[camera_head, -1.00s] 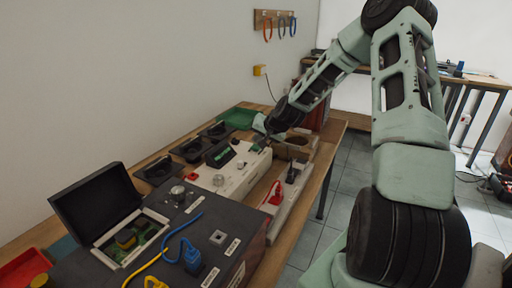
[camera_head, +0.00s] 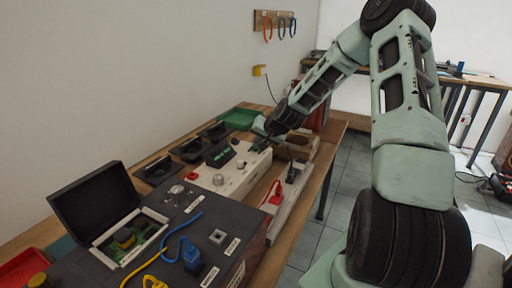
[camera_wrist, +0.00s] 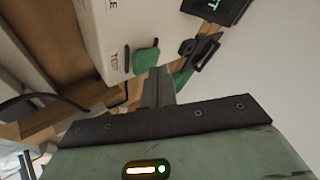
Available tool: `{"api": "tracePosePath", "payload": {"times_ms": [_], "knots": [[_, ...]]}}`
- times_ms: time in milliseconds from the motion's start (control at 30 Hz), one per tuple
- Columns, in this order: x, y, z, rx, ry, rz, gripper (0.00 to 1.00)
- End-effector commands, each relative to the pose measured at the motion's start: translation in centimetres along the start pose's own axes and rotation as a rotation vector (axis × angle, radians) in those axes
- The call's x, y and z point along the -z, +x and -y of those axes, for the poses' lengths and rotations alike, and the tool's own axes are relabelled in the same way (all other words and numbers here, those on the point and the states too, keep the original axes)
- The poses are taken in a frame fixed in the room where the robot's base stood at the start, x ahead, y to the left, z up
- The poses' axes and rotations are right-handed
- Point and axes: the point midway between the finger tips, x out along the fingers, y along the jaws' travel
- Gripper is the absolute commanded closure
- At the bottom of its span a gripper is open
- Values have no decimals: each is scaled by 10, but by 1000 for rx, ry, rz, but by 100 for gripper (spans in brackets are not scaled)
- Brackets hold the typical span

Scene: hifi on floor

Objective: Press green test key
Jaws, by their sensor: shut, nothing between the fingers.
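The green test key (camera_wrist: 146,60) is a small green block on the face of a white box (camera_wrist: 108,35), beside printed lettering that reads as TEST. The white box also stands on the bench in the head view (camera_head: 236,178). My gripper (camera_wrist: 159,74) is shut and empty. Its fingertips are right by the key's lower right edge in the wrist view and overlap it slightly. I cannot tell whether they touch it. In the head view my gripper (camera_head: 260,144) is at the far end of the white box, and the key is not clearly visible there.
A dark display (camera_head: 220,155) with green text sits on the white box. A dark console (camera_head: 190,235) with cables and an open-lidded case stands nearer. A power strip (camera_head: 290,185) with a red plug lies to the right. Black trays (camera_head: 158,170) line the wall side.

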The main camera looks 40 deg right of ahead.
Motion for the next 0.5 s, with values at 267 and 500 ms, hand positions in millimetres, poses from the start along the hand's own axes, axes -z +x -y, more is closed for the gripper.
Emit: {"api": "tracePosePath", "payload": {"times_ms": [267,500], "knots": [[-2,3,-2,0,0,0,100],[-4,5,-3,0,0,0,100]]}}
